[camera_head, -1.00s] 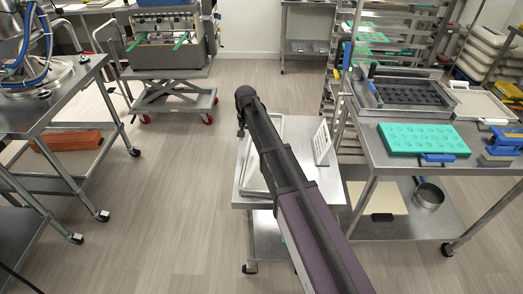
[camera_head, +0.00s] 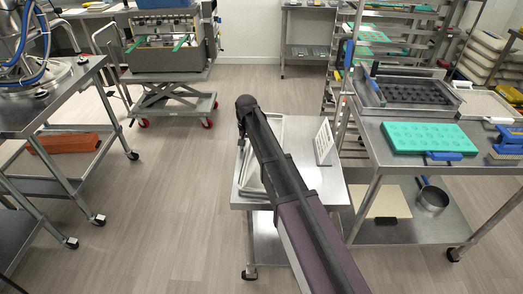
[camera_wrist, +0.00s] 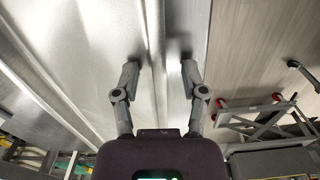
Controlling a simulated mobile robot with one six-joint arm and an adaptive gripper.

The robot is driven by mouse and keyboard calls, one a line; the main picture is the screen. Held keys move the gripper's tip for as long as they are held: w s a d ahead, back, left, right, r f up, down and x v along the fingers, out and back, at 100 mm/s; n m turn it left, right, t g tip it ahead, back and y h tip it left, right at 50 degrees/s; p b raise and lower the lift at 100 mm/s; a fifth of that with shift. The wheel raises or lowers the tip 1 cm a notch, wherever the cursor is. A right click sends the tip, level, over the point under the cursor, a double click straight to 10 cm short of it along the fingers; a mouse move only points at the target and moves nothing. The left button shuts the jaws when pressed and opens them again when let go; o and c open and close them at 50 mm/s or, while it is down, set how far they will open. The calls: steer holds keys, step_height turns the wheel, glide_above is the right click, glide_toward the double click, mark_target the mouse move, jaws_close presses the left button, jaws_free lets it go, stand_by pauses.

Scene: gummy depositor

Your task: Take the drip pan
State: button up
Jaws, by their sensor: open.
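The drip pan appears to be the shallow pale metal tray on the small steel table; its rim (camera_head: 245,178) shows left of my arm, and my arm hides much of it. My gripper (camera_wrist: 160,68) is open, with two separate fingers pointing down over the tabletop. In the wrist view a raised metal rim (camera_wrist: 152,30) runs between the fingers, with the flat pan surface (camera_wrist: 100,45) to the left. I cannot tell whether either finger touches it. In the head view the fingers are mostly hidden below the dark wrist.
A white upright slotted card (camera_head: 323,142) stands on the small table (camera_head: 318,190) right of my arm. A steel bench (camera_head: 365,150) with a green mould (camera_head: 415,138) is at right. A wheeled lift cart (camera_head: 172,100) is behind, and open floor lies left.

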stand_by(0.3)
jaws_close()
steer(key=shift+r, duration=0.2)
step_height(320, 180, up, 3)
steer(key=p, duration=0.3)
steer(key=shift+r+p, duration=0.2)
steer(key=shift+p, duration=0.2)
steer(key=s+d, duration=0.2)
steer(key=s, duration=0.3)
steer(key=s+d, duration=0.1)
steer(key=s, duration=0.4)
steer(key=s+d+r+p, duration=0.1)
steer(key=s+d, duration=0.1)
steer(key=s, duration=0.3)
steer(key=shift+d+r, duration=0.1)
steer(key=shift+d, duration=0.25)
